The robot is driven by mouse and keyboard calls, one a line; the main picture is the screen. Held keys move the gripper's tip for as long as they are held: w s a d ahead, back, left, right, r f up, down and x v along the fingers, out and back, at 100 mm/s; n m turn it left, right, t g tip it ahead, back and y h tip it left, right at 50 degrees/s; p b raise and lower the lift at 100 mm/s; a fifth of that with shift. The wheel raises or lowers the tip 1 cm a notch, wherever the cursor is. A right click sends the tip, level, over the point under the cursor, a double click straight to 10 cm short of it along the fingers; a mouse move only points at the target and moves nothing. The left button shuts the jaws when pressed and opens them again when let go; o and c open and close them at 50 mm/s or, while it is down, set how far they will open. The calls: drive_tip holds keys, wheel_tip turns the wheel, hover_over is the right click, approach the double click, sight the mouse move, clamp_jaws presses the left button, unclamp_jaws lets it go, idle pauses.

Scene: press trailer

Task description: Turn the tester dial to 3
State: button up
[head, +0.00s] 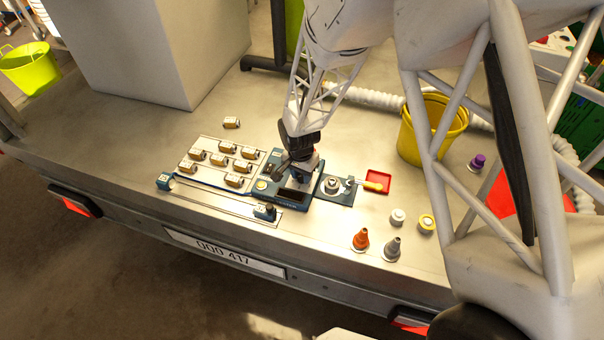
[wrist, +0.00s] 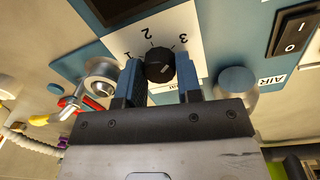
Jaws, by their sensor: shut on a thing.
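The blue tester (head: 262,190) sits on the metal trailer bed in the head view. My gripper (head: 299,172) is over it and hides the dial there. In the wrist view, the black round dial (wrist: 159,64) sits between the two blue fingers of my gripper (wrist: 160,78), which is shut on it. The numbers 1, 2 and 3 are printed in an arc on a white label (wrist: 180,22) around the dial. A pale mark on the dial slants up to the right; I cannot tell exactly which number it points at.
In the wrist view, a black rocker switch (wrist: 294,32) and a grey-blue knob (wrist: 237,82) are to the right, and a round metal fitting (wrist: 100,77) is to the left. Several small boxes (head: 231,122), a yellow bucket (head: 432,130) and an orange cone (head: 361,239) stand around the tester.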

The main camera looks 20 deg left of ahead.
sight(301, 175)
drive_tip(key=shift+m, duration=0.5)
drive_tip(key=o, duration=0.9)
drive_tip(key=shift+o, duration=0.2)
drive_tip(key=r, duration=0.6)
drive_tip(key=shift+w+a+r, duration=0.1)
drive_tip(key=shift+a+r, duration=0.1)
drive_tip(key=shift+r, duration=0.7)
